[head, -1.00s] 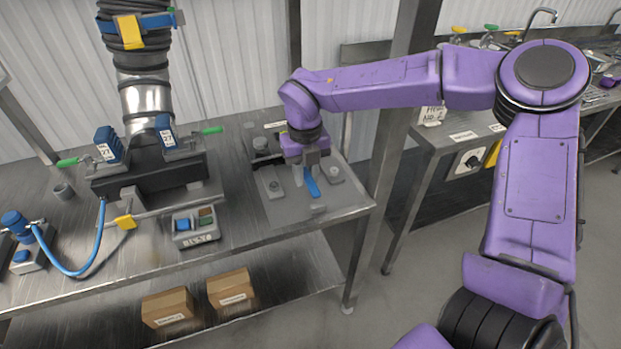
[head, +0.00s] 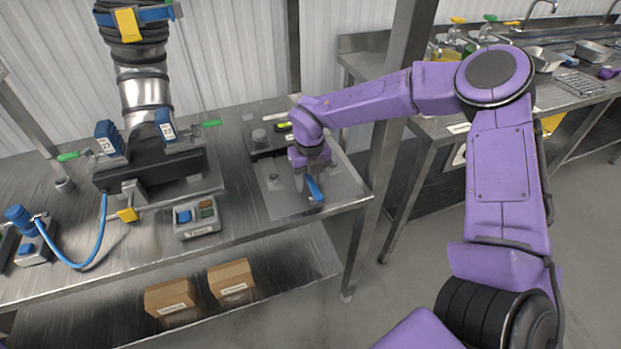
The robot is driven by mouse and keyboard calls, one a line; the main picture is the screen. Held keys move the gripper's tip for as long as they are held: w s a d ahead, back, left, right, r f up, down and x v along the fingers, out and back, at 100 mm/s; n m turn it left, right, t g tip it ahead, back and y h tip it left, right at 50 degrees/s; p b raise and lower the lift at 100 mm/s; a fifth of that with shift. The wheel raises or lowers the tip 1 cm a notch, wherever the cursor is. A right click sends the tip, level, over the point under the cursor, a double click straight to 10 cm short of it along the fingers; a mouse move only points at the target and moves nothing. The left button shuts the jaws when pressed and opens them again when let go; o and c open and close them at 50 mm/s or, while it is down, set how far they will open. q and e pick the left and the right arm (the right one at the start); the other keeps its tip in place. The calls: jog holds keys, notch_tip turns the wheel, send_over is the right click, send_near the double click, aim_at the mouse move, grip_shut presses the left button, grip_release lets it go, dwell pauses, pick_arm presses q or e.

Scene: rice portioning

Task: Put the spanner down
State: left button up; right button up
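My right gripper (head: 309,172) is low over the grey plate (head: 345,186) at the right end of the steel workbench. It appears shut on the spanner (head: 316,190), of which a blue part shows just below and in front of the fingers. The rest of the spanner is hidden by the gripper or too small to make out. I cannot tell whether the spanner touches the plate. My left gripper is out of view.
A dark clamp block (head: 150,165) under a ribbed duct stands left on the workbench (head: 240,222). Two cardboard boxes (head: 231,282) are on the lower shelf. A bench with a sink stands at the back right.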

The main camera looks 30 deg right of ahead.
aim_at(310, 179)
jog(key=shift+r, duration=0.35)
notch_tip(310, 179, up, 12)
jog(key=b, duration=0.1)
jog(key=shift+f, duration=0.15)
dwell(0.4)
